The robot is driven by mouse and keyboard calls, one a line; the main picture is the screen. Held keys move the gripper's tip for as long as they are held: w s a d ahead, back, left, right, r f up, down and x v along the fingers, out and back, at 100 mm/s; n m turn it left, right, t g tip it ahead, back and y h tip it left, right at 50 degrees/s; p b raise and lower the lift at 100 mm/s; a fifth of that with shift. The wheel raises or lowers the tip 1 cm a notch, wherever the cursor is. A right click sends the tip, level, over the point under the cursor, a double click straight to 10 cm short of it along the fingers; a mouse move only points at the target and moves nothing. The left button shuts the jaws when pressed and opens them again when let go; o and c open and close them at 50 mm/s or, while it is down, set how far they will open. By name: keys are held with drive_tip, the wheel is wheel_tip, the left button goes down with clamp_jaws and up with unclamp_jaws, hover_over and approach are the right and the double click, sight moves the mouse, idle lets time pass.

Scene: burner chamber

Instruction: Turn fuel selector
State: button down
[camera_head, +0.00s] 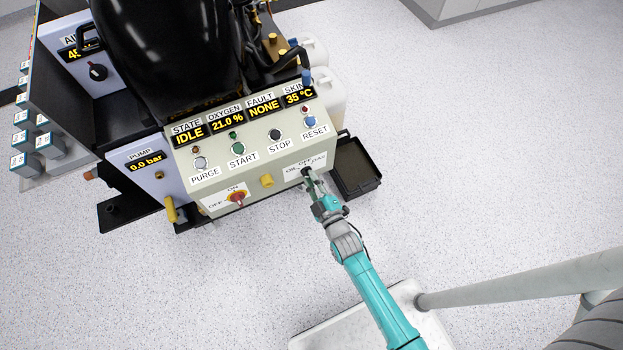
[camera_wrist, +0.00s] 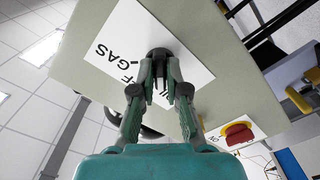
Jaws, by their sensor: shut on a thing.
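The fuel selector is a small dark knob (camera_wrist: 159,53) on a white label plate (camera_wrist: 128,40) on the front of the control box. "GAS" reads clearly on the plate in the wrist view; my fingers cover part of the other lettering. In the head view the label plate (camera_head: 292,172) sits at the box's lower right, and the knob is mostly hidden by my gripper (camera_head: 309,178). In the wrist view my gripper (camera_wrist: 160,62) is shut on the knob, one finger on each side. The knob's exact pointing direction cannot be told.
A red and yellow ON/OFF switch (camera_head: 237,198) and a yellow knob (camera_head: 267,181) are left of the selector. PURGE, START, STOP and RESET buttons are above; the state display (camera_head: 189,135) reads IDLE. A black tray (camera_head: 356,167) is right of the box. Floor in front is open.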

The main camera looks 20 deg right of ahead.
drive_tip(key=shift+m, duration=0.4)
drive_tip(key=shift+a+m, duration=0.1)
drive_tip(key=shift+m, duration=3.9)
drive_tip(key=c, duration=1.2)
unclamp_jaws()
drive_tip(key=s, duration=1.2)
